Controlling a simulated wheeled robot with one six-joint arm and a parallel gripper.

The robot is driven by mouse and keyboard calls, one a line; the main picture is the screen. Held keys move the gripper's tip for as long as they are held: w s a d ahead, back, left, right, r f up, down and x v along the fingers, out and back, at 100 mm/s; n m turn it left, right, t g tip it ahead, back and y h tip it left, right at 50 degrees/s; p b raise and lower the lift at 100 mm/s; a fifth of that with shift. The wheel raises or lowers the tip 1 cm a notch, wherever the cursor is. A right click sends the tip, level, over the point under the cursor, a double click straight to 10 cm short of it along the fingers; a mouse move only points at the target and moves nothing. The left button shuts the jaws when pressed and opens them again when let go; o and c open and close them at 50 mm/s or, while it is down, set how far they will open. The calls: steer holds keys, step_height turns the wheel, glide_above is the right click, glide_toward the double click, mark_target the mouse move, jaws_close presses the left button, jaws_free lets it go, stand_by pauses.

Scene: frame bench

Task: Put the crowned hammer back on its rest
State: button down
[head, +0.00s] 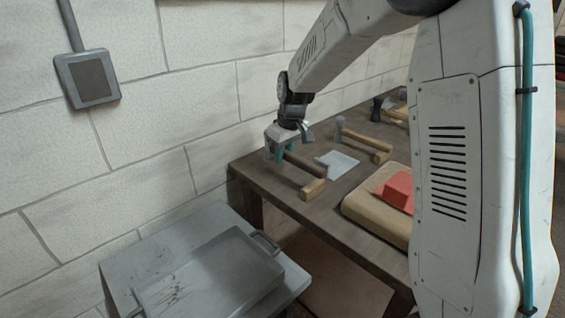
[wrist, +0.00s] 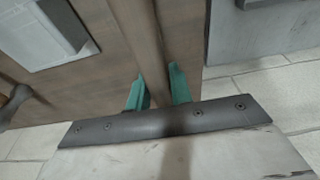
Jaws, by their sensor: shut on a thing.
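My gripper (head: 279,153) is over the near left end of the wooden bench, with its teal fingertips pointing down. It is shut on a brown wooden handle (head: 306,164), which also shows between the teal fingers in the wrist view (wrist: 144,30). I take this handle to be the hammer's; its head is not clear, so I cannot tell if it is crowned. A pale wooden block (head: 313,189), perhaps a rest, is below the handle's right end; I cannot tell if they touch. Another hammer (head: 354,138) lies farther back, its handle end by a similar block (head: 381,157).
A pale grey plate (head: 337,162) lies on the bench (head: 345,219) between the hammers. A tan pad (head: 359,210) with a red block (head: 399,190) is to the right. A grey tray (head: 215,270) is on a lower stand. A wall runs behind.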

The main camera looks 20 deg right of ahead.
steer(key=shift+w, duration=0.55)
steer(key=shift+s+x, duration=0.1)
steer(key=shift+x, duration=0.8)
steer(key=shift+s+x, duration=0.15)
steer(key=shift+x, duration=0.75)
steer(key=shift+d+f, duration=0.1)
steer(key=shift+d, duration=0.1)
steer(key=c, duration=1.3)
jaws_free()
steer(key=shift+f, duration=0.1)
steer(key=shift+o, duration=0.2)
